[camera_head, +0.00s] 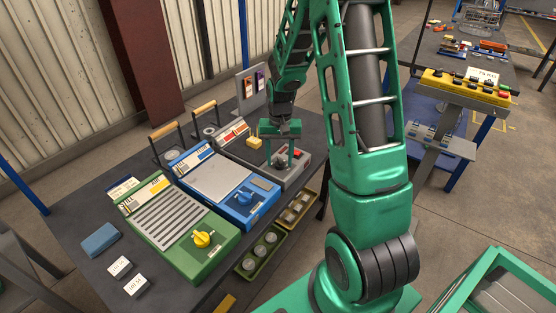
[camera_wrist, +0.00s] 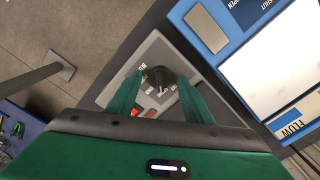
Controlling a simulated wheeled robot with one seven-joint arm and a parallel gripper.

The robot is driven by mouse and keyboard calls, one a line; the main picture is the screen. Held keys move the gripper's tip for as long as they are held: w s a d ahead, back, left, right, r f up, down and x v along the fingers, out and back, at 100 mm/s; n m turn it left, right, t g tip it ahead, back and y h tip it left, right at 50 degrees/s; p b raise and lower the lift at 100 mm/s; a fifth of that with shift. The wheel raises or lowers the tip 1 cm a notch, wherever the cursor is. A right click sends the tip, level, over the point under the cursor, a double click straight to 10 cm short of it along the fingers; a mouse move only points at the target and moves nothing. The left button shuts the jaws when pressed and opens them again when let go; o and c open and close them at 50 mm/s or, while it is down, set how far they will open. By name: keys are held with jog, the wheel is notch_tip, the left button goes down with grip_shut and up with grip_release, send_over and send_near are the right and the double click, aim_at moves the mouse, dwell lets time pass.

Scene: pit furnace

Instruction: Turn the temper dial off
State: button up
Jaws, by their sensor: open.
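Three panel units stand in a row on the dark table. The grey unit (camera_head: 262,172) at the right end carries a dark round knob (camera_wrist: 160,76), which shows between my fingertips in the wrist view. My gripper (camera_head: 281,162) is open and pointed down over this unit, with one finger on either side of the knob; I cannot tell whether they touch it. No readable label shows which dial is temper, and the dark knob's setting is unclear.
A yellow block (camera_head: 254,142) lies at the back of the grey unit. Bins with round parts (camera_head: 262,252) hang at the table's front edge. A blue block (camera_head: 100,240) and white tags (camera_head: 120,266) lie on the left. A yellow button box (camera_head: 465,87) stands to the right.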

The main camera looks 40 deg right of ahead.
jog(key=shift+f, duration=0.2)
jog(key=c, duration=1.1)
jog(key=shift+o, duration=0.2)
jog(key=shift+n, duration=0.3)
jog(key=n, duration=0.3)
jog(key=shift+n, duration=2.1)
